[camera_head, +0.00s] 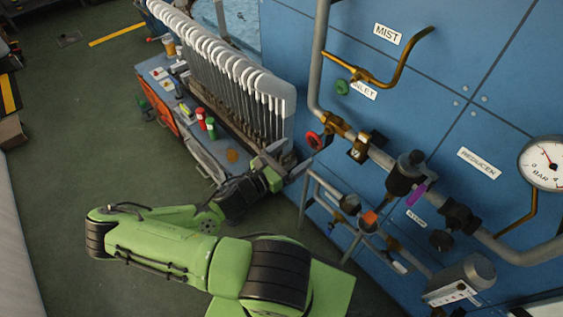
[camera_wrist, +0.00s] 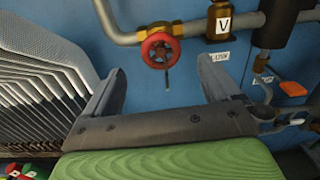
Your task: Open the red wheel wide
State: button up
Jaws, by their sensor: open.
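The red wheel (camera_head: 314,140) is a small handwheel on a brass valve at the left of the grey pipe run on the blue wall. In the wrist view the red wheel (camera_wrist: 161,50) shows whole, above and between my gripper's two fingers. My gripper (camera_head: 277,157) is open and empty, to the left of the wheel in the head view. In the wrist view my gripper (camera_wrist: 165,88) has its fingers well apart, and they do not appear to touch the wheel. How far the wheel is turned cannot be told.
A row of white sock boards (camera_head: 225,60) stands close left of my gripper, on a cart (camera_head: 205,140) with bottles. A green wheel (camera_head: 342,87) sits higher on the wall. A lower pipe frame (camera_head: 325,190) stands right of my gripper. A pressure gauge (camera_head: 545,162) is far right.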

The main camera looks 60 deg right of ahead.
jog(key=v, duration=0.4)
jog(key=shift+w+a, duration=0.1)
jog(key=shift+a, duration=0.2)
